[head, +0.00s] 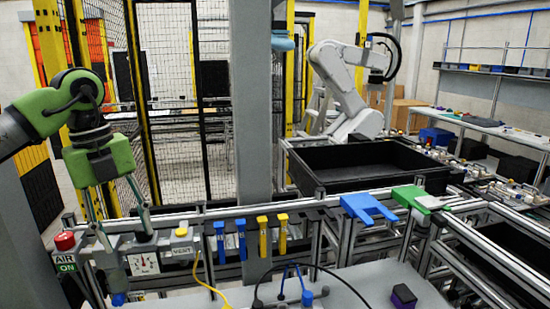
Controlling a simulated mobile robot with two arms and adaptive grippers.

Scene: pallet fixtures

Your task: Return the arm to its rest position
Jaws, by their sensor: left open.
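My left arm comes in from the left, dark and green. Its left gripper (124,238) points down with its two long thin fingers spread apart and nothing between them. The fingertips are in front of or over the aluminium rail, near the red AIR ON button (65,241) and the dial gauge (144,263). I cannot tell whether they touch anything. My right gripper is not in view.
Blue clips (220,242) and yellow clips (263,235) hang from the rail. A blue fork-shaped part (361,207) and a green one (412,196) lie on the frame to the right. A black bin (362,163) and a white robot arm (345,92) stand behind.

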